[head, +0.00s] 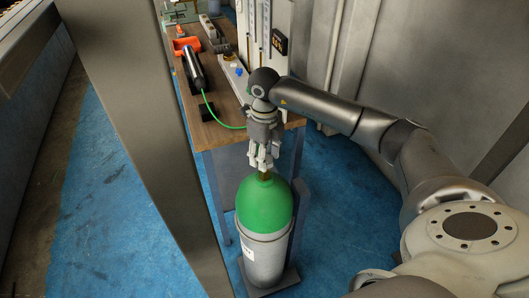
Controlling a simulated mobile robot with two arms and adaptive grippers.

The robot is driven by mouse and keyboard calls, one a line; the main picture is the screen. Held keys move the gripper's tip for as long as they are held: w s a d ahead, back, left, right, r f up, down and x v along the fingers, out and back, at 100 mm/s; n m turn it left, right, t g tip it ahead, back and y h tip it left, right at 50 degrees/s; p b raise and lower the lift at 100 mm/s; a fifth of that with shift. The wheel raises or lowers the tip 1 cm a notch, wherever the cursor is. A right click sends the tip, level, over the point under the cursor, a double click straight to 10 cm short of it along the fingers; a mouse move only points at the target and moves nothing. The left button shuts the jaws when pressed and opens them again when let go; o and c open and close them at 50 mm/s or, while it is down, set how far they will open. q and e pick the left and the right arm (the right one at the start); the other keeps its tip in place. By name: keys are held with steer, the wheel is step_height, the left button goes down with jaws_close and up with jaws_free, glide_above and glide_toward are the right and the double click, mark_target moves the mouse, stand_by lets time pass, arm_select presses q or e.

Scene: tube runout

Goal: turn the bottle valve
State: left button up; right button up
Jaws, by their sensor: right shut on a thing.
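The gas bottle (265,210) stands upright on the floor, with a green shoulder and a grey body. My right gripper (262,164) points down from above and is shut on the valve at the bottle's top. The fingers hide most of the valve; only a small brass-coloured part of the valve (264,175) shows below them. My left gripper is not in the view.
A wooden workbench (222,131) stands behind the bottle. On it are a dark cylinder (194,72) with a green hose (213,112) and an orange bin (186,45). A grey post (140,120) crosses at left. Blue floor (345,215) lies open right of the bottle.

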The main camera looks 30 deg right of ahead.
steer(key=o, duration=0.9)
steer(key=shift+r+p, duration=1.85)
steer(key=shift+r, duration=1.2)
